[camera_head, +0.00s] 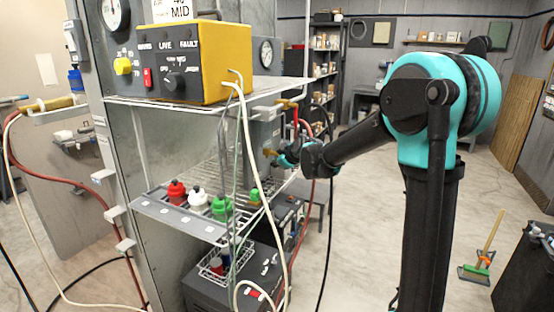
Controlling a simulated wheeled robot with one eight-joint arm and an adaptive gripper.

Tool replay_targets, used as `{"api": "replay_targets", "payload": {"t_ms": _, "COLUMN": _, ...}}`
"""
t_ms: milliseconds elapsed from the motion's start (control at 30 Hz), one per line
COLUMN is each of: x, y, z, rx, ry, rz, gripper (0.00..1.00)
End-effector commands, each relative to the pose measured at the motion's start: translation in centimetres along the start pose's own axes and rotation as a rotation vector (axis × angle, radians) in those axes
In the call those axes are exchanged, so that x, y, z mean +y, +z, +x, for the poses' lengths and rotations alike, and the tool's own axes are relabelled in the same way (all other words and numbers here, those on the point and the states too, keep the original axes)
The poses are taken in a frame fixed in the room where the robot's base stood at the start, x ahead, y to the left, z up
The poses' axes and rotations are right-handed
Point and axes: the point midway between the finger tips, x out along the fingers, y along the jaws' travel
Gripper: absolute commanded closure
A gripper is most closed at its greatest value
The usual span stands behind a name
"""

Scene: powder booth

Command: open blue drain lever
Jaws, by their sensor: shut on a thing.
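My gripper (283,156) is at the end of my teal and black arm, beside the wire shelf rack. It is small in the picture and partly hidden by my own wrist. It is shut at a brass valve fitting (269,152) on the grey unit behind the rack. The blue drain lever is not clearly visible; it appears to be between the jaws, covered by them. Its angle cannot be told.
A yellow control box (212,65) stands on the top shelf. Red, white and green capped bottles stand on the lower shelf (170,216). A white hose (262,180) and other hoses hang in front. A dustpan (474,272) with a brush lies on open floor at right.

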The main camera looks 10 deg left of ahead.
Motion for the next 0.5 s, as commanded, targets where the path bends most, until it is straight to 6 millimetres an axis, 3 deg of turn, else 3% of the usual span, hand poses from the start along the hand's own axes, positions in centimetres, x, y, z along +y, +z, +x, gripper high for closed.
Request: {"api": "replay_targets", "payload": {"t_ms": 500, "x": -2.6, "y": 0.2, "z": -0.6, "rx": -0.084, "ry": -0.294, "rz": 0.295, "gripper": 1.0}}
